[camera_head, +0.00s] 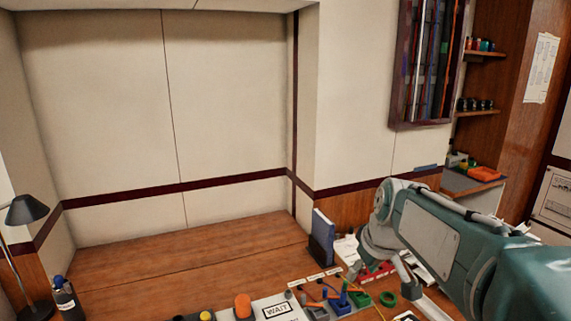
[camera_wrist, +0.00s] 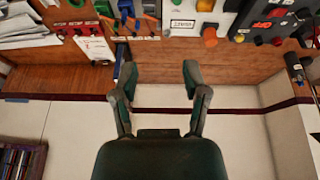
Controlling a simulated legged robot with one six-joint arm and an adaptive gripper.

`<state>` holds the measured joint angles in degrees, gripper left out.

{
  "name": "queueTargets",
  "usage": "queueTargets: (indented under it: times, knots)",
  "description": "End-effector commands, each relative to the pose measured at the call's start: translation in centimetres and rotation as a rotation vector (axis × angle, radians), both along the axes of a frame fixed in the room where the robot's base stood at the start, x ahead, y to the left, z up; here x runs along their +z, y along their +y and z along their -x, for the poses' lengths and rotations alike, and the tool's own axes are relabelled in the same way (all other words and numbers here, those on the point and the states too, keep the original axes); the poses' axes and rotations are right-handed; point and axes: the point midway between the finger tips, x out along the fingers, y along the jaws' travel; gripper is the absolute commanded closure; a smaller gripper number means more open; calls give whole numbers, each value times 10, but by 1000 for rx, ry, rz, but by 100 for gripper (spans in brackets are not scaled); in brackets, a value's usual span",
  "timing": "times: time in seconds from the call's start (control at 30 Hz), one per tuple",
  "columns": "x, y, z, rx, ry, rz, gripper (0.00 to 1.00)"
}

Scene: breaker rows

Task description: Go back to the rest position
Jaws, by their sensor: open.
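My gripper (camera_wrist: 160,75) is open in the wrist view, with its two fingers apart and nothing between them. Behind the fingers in that view are the wooden desk surface and the pale wall with its dark red stripe. In the head view my teal arm comes in from the right and reaches over the right part of the desk (camera_head: 185,262). The gripper's fingertips are hard to make out there.
A blue book (camera_head: 322,238) stands upright near the arm. A panel with a WAIT label (camera_head: 277,310) and an orange knob (camera_head: 243,305) lies at the front. A black lamp (camera_head: 26,209) and a dark bottle (camera_head: 65,298) stand left. The desk's middle is clear.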

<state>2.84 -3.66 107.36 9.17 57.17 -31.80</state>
Motion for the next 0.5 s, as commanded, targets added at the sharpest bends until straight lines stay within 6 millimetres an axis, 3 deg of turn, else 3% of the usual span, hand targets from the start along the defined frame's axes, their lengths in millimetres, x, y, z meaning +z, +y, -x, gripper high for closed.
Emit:
queueTargets:
  times: [0.23, 0.5]
  knots:
    - [5, 1, 60, -114, -28, -8, 41]
    - [-3, 0, 121, -238, -61, -23, 41]
